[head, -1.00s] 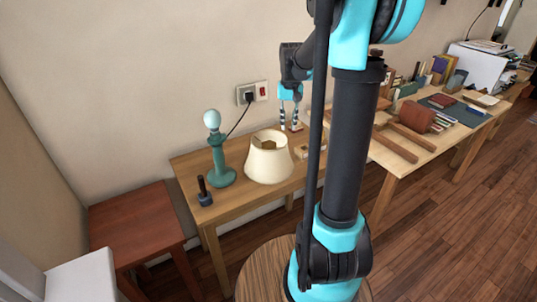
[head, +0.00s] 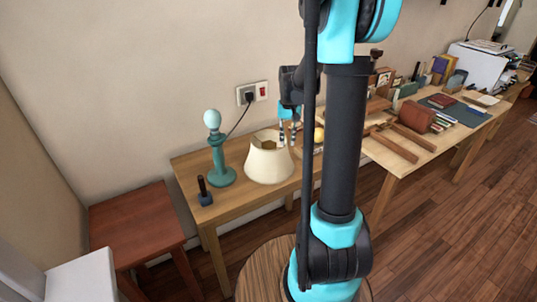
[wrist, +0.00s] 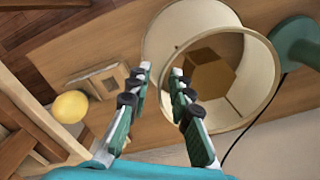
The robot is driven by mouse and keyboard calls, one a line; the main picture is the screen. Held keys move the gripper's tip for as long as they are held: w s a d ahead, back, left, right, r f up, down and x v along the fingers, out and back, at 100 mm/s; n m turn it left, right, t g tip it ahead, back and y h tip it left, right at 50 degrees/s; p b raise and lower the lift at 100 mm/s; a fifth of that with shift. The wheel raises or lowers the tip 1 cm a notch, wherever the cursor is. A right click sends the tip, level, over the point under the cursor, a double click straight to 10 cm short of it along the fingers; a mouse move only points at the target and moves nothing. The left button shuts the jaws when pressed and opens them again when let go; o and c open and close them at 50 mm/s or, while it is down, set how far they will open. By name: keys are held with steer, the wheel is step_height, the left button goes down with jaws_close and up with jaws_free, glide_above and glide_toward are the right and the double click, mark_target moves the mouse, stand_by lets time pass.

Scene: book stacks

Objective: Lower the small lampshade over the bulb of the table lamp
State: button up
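The cream lampshade (head: 269,165) stands upright on the small wooden table, right of the lamp. In the wrist view the shade (wrist: 255,70) shows its open top, with a brown faceted block (wrist: 212,76) inside. The table lamp (head: 218,160) has a teal base and a bare white bulb (head: 212,119) on top. In the wrist view only part of its teal base (wrist: 298,42) shows. My gripper (head: 288,141) is open by the shade's right rim. In the wrist view its fingers (wrist: 161,71) are apart, the right one overlapping the rim; contact cannot be told.
A dark-handled tool (head: 204,193) stands at the table's front left. A yellow ball (wrist: 70,107) and a small wooden box (wrist: 98,80) lie on the other side of my gripper. A cord runs to the wall socket (head: 247,94). A reddish stool (head: 135,225) stands at left.

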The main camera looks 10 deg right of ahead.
jaws_close()
steer(key=shift+r, duration=0.15)
step_height(320, 180, up, 9)
stand_by(2.1)
steer(key=shift+w+f, duration=0.15)
steer(key=shift+f, duration=0.05)
